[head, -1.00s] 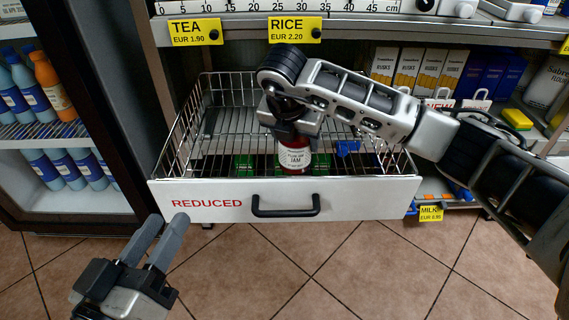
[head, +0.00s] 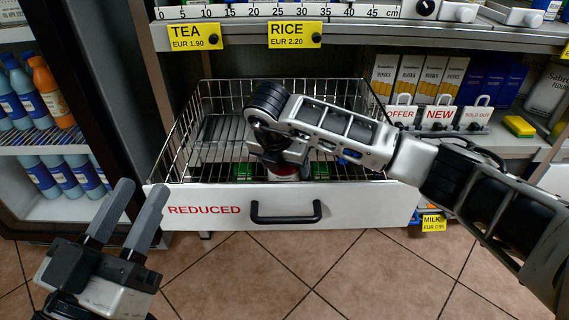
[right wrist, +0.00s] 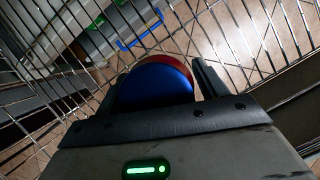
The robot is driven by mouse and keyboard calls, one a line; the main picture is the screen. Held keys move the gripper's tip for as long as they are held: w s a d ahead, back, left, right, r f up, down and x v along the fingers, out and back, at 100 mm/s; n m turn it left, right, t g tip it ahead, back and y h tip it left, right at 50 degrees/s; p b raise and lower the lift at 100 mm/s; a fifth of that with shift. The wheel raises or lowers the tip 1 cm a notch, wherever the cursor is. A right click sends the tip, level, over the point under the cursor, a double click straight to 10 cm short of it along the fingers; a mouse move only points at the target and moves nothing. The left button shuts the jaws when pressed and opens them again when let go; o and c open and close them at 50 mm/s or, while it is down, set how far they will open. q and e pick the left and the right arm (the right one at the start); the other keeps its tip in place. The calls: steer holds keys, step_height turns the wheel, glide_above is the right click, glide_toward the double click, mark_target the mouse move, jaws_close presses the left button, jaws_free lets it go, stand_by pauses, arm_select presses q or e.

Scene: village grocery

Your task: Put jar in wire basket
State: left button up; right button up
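The wire basket (head: 365,204) is a pulled-out wire drawer with a white front panel marked REDUCED and a black handle. My right gripper (head: 280,160) reaches down inside it, just behind the front panel. It is shut on the jar (head: 283,173), whose red lower part shows under the gripper; the panel hides its bottom. In the right wrist view the jar's blue lid (right wrist: 155,85) sits between the fingers, with basket wires around. I cannot tell whether the jar touches the basket floor. My left gripper (head: 141,190) is open and empty, in front of the basket's left corner.
Green and blue-edged items (head: 243,171) lie low inside or under the basket. A shelf with TEA and RICE tags (head: 295,35) overhangs it. A bottle cooler (head: 40,120) stands left; rusks boxes (head: 408,80) and small sign tags stand right. The tiled floor in front is clear.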

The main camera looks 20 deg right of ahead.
steer(key=shift+o, duration=0.5)
steer(key=shift+r, duration=0.35)
arm_select(q)
step_height(320, 180, down, 6)
steer(key=s+n+g+y+p, duration=0.2)
steer(key=n+g+p, duration=0.2)
steer(key=shift+s+d, duration=0.2)
steer(key=shift+d, duration=0.2)
arm_select(e)
steer(key=v, duration=1.1)
steer(key=shift+s+r, duration=0.2)
steer(key=shift+a, duration=0.15)
